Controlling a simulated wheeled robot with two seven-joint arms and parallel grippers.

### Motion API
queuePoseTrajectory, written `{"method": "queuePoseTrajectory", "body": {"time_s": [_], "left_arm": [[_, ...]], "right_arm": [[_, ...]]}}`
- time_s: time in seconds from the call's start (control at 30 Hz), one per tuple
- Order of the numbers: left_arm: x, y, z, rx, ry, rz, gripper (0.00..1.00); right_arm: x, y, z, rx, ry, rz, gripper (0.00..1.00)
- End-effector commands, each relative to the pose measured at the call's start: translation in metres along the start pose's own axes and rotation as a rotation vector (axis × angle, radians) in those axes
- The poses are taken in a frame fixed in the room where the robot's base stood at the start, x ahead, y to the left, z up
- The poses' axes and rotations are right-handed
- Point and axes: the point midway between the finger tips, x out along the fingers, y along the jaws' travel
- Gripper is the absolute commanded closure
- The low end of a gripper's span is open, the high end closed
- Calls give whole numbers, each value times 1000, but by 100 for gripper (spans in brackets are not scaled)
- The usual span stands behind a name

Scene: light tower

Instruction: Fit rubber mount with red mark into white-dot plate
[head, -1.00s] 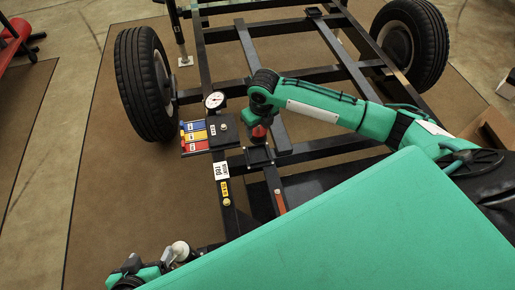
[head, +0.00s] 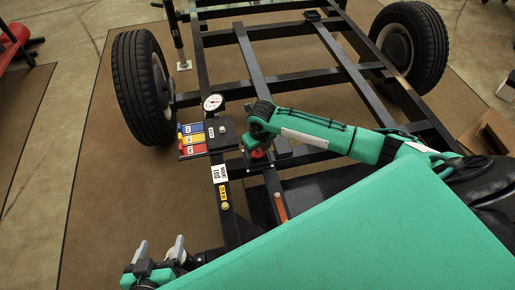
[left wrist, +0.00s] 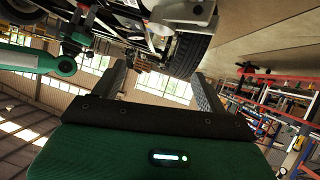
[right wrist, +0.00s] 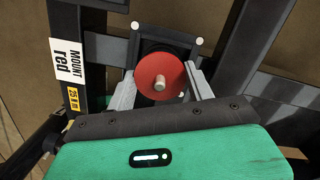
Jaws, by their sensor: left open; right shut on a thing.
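The rubber mount (right wrist: 160,75) shows in the right wrist view as a red disc with a pale metal stud in its centre. My right gripper (right wrist: 160,82) is shut on it, one finger on each side. The dark plate with white dots at its corners (right wrist: 182,38) lies behind the mount; the mount hides its middle, and I cannot tell whether they touch. In the head view the mount (head: 258,154) shows as a bit of red under my right wrist, over the frame. My left gripper (head: 160,252) is open and empty at the lower left, away from the plate.
A label reading "MOUNT red" (right wrist: 66,60) is on the beam beside the plate. A tray with blue, yellow and red strips (head: 192,140) and a round dial gauge (head: 212,102) stand left of my right gripper. Frame beams surround the plate. A tyre (head: 143,86) stands at the left.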

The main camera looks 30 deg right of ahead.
Motion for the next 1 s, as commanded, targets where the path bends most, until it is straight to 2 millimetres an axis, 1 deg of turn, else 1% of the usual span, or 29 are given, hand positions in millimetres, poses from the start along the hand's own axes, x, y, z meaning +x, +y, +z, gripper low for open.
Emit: {"method": "queuePoseTrajectory", "body": {"time_s": [0.1, 0.13, 0.23, 0.5, 0.63, 0.77, 1.0], "left_arm": [[0, 0, 0, 0, -1, 0, 25], [0, 0, 0, 0, -2, 0, 25], [0, 0, 0, 0, -2, -1, 25], [0, 0, 1, 1, -3, 0, 25], [-1, 0, 0, 1, -7, -1, 25], [-5, -9, -2, 5, -61, -23, 25], [-18, -25, 3, 12, -209, -68, 25]], "right_arm": [[2, 0, 0, 0, 0, 0, 76], [2, 0, 0, 0, 1, -1, 45], [2, 0, 0, 0, 1, 0, 25], [2, 0, 0, 0, 0, 0, 25], [-6, 0, 1, 0, -2, 0, 25], [-24, -1, 1, 0, -2, -1, 25], [-72, -1, 1, -1, -2, -1, 25]]}}
